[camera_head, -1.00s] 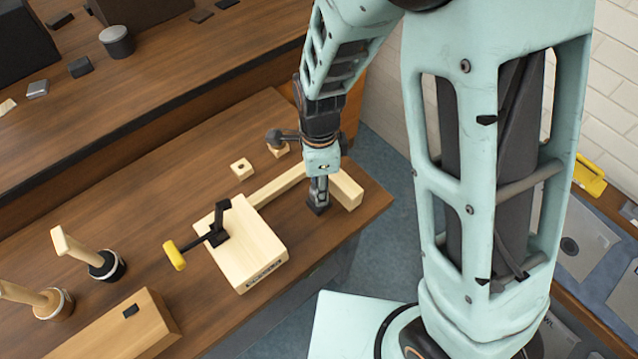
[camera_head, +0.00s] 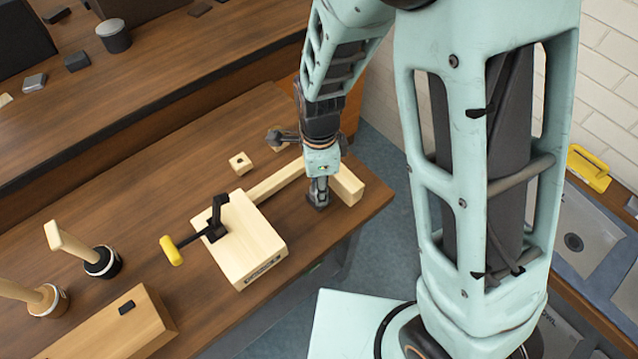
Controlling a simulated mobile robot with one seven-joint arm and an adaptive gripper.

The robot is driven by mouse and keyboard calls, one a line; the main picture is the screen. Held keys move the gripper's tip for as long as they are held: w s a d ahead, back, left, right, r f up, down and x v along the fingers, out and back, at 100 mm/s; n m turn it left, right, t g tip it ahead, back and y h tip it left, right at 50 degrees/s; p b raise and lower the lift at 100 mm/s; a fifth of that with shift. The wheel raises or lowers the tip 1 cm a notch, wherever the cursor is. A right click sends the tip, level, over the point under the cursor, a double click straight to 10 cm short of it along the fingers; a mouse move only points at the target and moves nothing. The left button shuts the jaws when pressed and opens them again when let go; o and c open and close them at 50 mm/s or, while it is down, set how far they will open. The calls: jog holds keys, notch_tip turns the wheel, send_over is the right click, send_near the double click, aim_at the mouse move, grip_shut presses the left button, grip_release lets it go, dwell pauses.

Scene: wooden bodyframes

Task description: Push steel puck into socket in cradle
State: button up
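My gripper (camera_head: 318,199) points down beside the wooden bar on the right part of the table. Its fingers look close together, but I cannot tell whether they are shut or hold anything. A pale wooden block (camera_head: 243,246) carries a black clamp (camera_head: 215,222) with a yellow handle (camera_head: 171,251). A long wooden bar (camera_head: 346,186) runs from behind this block to the right, passing behind my gripper; block and bar may be the cradle. I cannot make out the steel puck or a socket; the gripper may hide them.
A small wooden block with a dark hole (camera_head: 240,163) lies behind the bar. Wooden-handled tools (camera_head: 104,262) stand at the left, near a long wooden box (camera_head: 118,330). The table's (camera_head: 140,210) right edge is close to my gripper. A raised shelf runs along the back.

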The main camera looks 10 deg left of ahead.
jog(key=o, duration=1.4)
notch_tip(320, 180, up, 12)
